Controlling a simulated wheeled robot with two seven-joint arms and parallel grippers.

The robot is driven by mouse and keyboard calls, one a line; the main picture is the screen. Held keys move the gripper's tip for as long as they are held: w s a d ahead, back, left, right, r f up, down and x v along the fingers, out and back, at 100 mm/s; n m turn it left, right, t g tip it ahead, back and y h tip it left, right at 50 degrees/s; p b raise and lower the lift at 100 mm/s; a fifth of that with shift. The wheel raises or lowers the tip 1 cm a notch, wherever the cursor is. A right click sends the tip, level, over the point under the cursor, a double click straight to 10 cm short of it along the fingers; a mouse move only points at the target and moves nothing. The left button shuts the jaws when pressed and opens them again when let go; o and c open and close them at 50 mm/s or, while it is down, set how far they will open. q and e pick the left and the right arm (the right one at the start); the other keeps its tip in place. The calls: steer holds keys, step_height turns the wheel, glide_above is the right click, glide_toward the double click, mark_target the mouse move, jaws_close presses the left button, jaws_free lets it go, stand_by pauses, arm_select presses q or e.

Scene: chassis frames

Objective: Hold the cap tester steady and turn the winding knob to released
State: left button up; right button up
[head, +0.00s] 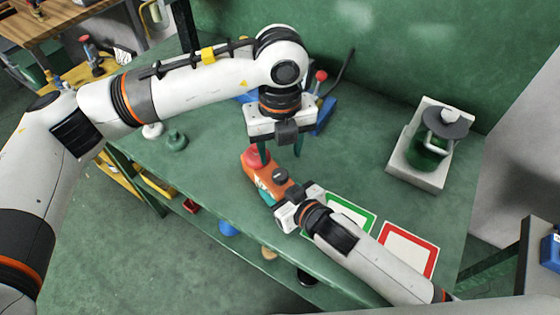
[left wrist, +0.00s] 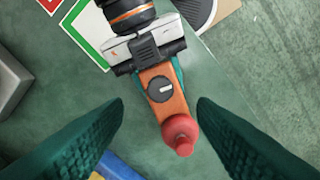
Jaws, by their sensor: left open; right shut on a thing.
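The cap tester (head: 272,186) is a long orange body on the green table. It carries a round black knob (head: 281,174) and a red rounded piece (head: 257,157) at its far end. In the left wrist view the black knob (left wrist: 160,89) shows a pale line across its top, and the red piece (left wrist: 180,134) sits at the body's lower end. My right gripper (head: 285,204) is shut on the tester's near end. My left gripper (head: 283,152) is open and points down above the tester. Its fingers (left wrist: 160,108) stand apart on either side, not touching it.
A green-bordered card (head: 350,213) and a red-bordered card (head: 408,248) lie right of the tester, partly behind my right arm. A machine on a pale base (head: 419,158) stands at the right. A blue object (head: 325,116) with a red-knobbed lever stands behind my left gripper.

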arm_select(q)
step_height(320, 180, up, 5)
steer(key=shift+r, duration=0.1)
stand_by(0.4)
arm_select(e)
steer(key=o, duration=1.3)
